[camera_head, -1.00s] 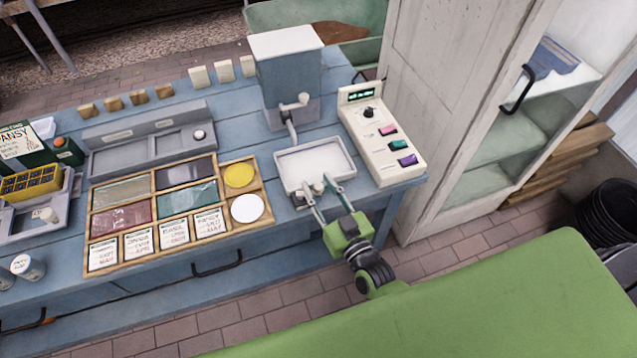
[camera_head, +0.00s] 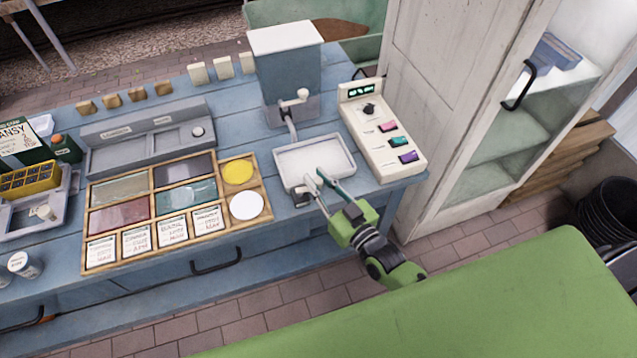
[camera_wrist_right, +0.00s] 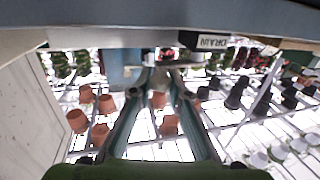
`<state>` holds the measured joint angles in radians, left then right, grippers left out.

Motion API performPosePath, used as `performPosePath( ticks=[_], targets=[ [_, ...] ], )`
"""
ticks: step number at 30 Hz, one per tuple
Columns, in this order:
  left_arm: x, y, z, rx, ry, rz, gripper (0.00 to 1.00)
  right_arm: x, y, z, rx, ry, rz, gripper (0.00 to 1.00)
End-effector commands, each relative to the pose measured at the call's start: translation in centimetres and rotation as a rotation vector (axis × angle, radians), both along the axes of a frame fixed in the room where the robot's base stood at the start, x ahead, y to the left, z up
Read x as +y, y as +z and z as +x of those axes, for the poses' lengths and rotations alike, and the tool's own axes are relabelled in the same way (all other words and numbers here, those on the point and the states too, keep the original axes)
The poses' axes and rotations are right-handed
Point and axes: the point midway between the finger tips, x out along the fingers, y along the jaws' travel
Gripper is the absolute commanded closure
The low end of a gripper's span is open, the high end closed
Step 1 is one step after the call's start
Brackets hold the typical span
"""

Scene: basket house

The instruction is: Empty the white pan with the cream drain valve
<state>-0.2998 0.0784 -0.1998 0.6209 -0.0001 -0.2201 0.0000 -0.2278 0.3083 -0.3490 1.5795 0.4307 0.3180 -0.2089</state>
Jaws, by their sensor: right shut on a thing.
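The white pan (camera_head: 312,157) sits at the front right of the blue bench, below a blue-grey box with a spout; its floor looks white and even. My right gripper (camera_head: 322,180) is at the pan's front edge, fingers pointing away from me. It is shut on the cream drain valve, which the fingers mostly hide in the head view. In the right wrist view the fingertips close around a pale piece, the valve (camera_wrist_right: 162,77), below a black DRAIN label (camera_wrist_right: 205,41). I cannot tell how far the valve is turned. My left gripper is not in view.
A cream control panel (camera_head: 383,140) with coloured buttons stands right of the pan. A wooden tray (camera_head: 131,227) with several coloured compartments lies left of it. A white cabinet (camera_head: 440,90) stands at the right. A green surface (camera_head: 440,310) fills the lower right.

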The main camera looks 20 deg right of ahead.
Motion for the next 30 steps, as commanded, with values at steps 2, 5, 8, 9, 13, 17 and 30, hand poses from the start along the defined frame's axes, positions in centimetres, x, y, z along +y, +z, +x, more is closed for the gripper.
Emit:
performPosePath(
  ticks=[2,5,8,9,13,17,30],
  targets=[
    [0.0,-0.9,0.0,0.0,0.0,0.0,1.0,-0.1,-0.2,0.3,-0.005,0.049,-0.007,1.0],
    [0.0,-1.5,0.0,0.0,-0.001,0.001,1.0,-0.1,-0.2,0.6,-0.006,0.099,-0.006,1.0],
    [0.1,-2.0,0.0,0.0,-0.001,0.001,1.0,-0.1,-0.1,0.7,-0.003,0.135,-0.004,1.0],
    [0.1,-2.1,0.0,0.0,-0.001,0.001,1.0,-0.1,-0.1,0.8,-0.003,0.144,-0.003,1.0],
    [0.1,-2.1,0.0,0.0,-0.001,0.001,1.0,0.0,0.0,0.7,0.0,0.159,0.0,1.0],
    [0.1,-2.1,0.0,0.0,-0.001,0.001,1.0,0.0,0.0,0.7,0.001,0.159,0.001,1.0],
    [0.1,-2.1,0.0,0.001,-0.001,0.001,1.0,0.0,0.0,0.7,0.0,0.158,0.001,0.67]
  ],
)
